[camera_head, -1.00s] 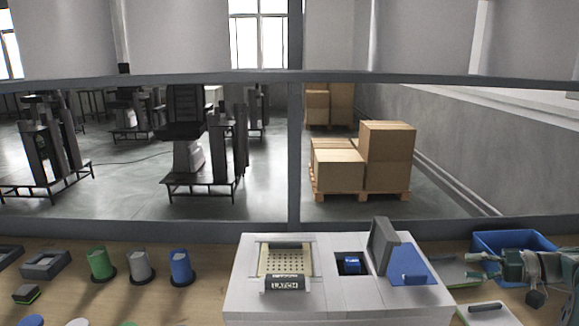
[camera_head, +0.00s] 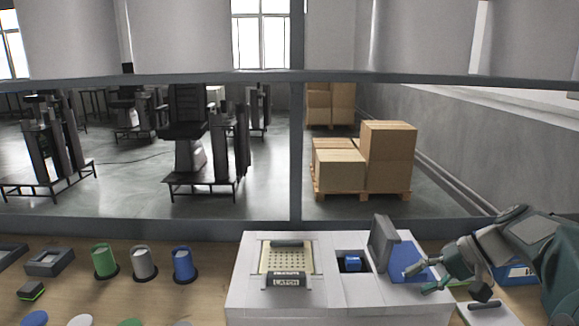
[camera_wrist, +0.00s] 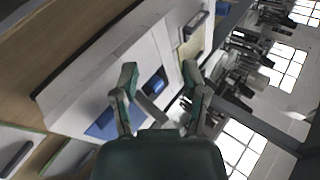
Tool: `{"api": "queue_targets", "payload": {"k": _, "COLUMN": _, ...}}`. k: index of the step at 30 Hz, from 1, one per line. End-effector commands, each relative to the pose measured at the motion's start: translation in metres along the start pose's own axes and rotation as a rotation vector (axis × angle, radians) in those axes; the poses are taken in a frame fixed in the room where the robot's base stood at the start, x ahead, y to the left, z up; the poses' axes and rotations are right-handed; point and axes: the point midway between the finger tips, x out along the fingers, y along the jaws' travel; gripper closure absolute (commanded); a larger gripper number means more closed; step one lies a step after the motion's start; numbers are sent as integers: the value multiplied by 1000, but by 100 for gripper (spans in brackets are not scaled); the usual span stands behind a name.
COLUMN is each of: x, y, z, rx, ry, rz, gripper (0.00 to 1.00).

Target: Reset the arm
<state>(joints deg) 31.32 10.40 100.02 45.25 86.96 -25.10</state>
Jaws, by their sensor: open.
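My gripper (camera_head: 416,280) is at the right of the head view, beside the blue panel at the right end of the white station. Its fingers are apart with nothing between them. In the wrist view my gripper (camera_wrist: 160,92) shows two green-grey fingers spread open, with the white station beyond them. My arm reaches in from the right edge of the head view.
The white station (camera_head: 247,295) has a perforated plate with a latch, a blue block (camera_head: 352,263) in a dark recess, and an upright grey lid (camera_head: 383,243). Green (camera_head: 104,261), grey (camera_head: 144,263) and blue (camera_head: 183,264) cups stand left. A blue bin (camera_head: 515,271) is partly behind my arm.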

Motion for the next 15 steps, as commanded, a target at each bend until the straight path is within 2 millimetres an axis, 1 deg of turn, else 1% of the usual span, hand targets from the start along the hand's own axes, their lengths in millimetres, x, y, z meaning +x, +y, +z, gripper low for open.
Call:
{"api": "queue_targets", "payload": {"k": 1, "x": 7, "y": -11, "z": 16, "rx": -15, "ry": -3, "rz": 54, "gripper": 43}}
{"api": "queue_targets", "payload": {"k": 6, "x": 26, "y": -26, "z": 63, "rx": -55, "ry": 12, "rz": 236, "gripper": 43}}
{"api": "queue_targets", "payload": {"k": 11, "x": 38, "y": -31, "z": 107, "rx": -117, "ry": 53, "rz": 393, "gripper": 43}}
{"api": "queue_targets", "payload": {"k": 15, "x": 45, "y": -28, "z": 142, "rx": -188, "ry": 110, "rz": 512, "gripper": 43}}
